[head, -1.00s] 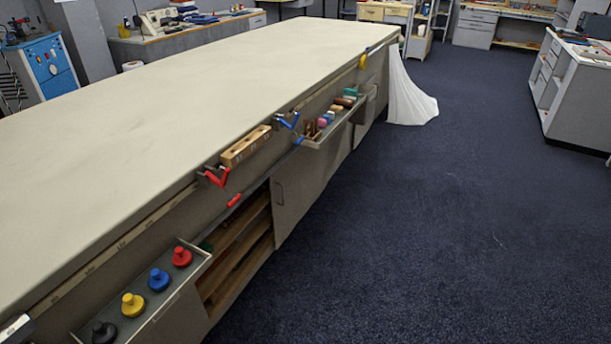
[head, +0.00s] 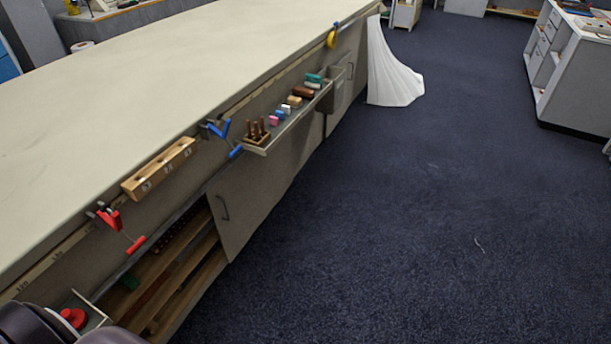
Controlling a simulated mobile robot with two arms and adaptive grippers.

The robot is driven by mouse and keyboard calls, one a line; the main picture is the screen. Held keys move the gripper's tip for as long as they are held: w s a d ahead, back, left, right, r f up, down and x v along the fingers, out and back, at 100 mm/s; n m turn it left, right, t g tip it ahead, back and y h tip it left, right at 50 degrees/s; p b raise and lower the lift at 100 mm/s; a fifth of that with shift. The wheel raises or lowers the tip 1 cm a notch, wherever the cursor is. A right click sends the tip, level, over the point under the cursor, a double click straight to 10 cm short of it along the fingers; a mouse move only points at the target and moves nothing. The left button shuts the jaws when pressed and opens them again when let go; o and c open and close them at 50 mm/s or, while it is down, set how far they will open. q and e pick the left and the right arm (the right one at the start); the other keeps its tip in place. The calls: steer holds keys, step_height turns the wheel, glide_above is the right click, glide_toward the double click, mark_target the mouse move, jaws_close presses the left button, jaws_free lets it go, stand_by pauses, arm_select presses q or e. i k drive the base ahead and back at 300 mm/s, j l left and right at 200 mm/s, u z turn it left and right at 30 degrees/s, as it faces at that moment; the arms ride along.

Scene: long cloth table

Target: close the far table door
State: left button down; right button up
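The long table (head: 120,100) runs from the lower left to the top of the head view. Its side has a grey door panel (head: 265,185) with a dark handle, beside an open compartment (head: 175,285) with wooden shelves. Farther along the side is another grey panel (head: 346,95) with a handle, near the white cloth. A small grey bin-like part (head: 335,78) shows by it, just past the tool tray. I cannot tell how far that far panel stands open. Neither gripper is in view; dark rounded parts of mine show at the lower left.
A wooden block (head: 158,168), red clamp (head: 108,218) and blue clamp (head: 217,130) are along the edge. A white cloth (head: 392,72) hangs to the floor.

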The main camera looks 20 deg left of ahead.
mark_target(241, 200)
steer(key=i+l, duration=0.1)
steer(key=i, duration=0.4)
steer(key=i+l+u, duration=0.15)
steer(key=i, duration=0.35)
steer(key=i+l, duration=0.1)
steer(key=i, duration=0.4)
steer(key=u, duration=0.05)
